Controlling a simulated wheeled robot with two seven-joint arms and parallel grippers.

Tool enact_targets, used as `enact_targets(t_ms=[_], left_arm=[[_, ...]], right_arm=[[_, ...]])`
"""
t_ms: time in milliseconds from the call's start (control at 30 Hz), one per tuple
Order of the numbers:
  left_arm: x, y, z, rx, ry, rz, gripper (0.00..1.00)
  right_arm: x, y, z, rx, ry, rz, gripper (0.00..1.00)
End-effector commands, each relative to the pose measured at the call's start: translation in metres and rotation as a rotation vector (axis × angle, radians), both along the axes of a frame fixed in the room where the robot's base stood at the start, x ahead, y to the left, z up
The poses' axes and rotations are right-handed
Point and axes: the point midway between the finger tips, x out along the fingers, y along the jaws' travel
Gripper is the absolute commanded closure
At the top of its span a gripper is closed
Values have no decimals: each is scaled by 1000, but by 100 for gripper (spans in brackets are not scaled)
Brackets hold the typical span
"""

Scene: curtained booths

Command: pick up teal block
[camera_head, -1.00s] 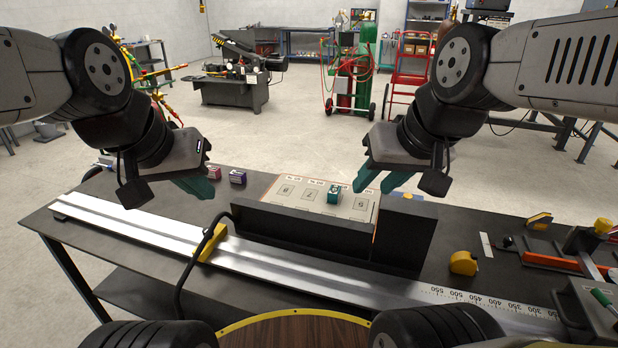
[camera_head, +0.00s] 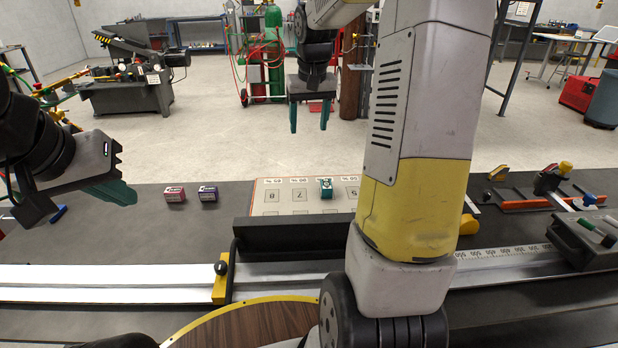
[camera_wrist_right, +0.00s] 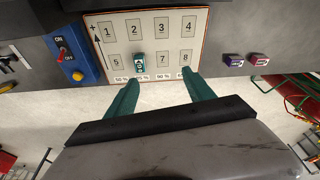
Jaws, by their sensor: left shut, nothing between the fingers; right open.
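The teal block (camera_head: 326,188) stands on a numbered board (camera_head: 285,208) on the bench. In the right wrist view the block (camera_wrist_right: 139,66) covers the cell between 5 and 7, in the row nearer my fingers. My right gripper (camera_head: 309,118) is open and empty, with its fingers pointing down beyond the bench's far edge. In its wrist view the fingertips (camera_wrist_right: 161,77) lie around the board's near edge, with the block close to the left fingertip and not between the fingers. My left gripper (camera_head: 118,192) is shut and empty, left of the small boxes.
A red box (camera_head: 175,195) and a purple box (camera_head: 208,195) sit left of the board. A black fence (camera_head: 290,238) stands in front of it. A switch box (camera_wrist_right: 77,55) is beside the board. My right arm hides the board's right end in the head view.

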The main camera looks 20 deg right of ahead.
Motion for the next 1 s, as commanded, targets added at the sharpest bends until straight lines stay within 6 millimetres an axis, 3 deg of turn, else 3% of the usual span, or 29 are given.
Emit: enact_targets(t_ms=[33,200,333,500,633,1000], left_arm=[[0,0,0,0,0,0,100],[0,0,0,0,0,0,100],[0,0,0,0,0,0,100],[0,0,0,0,0,0,100],[0,0,0,0,0,0,100],[0,0,0,0,0,0,100]], right_arm=[[17,-10,-19,1,27,-14,38],[64,-42,-77,3,97,-60,38],[90,-67,-128,11,148,-99,38],[108,-93,-187,25,199,-144,38],[114,-105,-215,30,221,-166,38],[115,-110,-255,33,233,-177,38]])
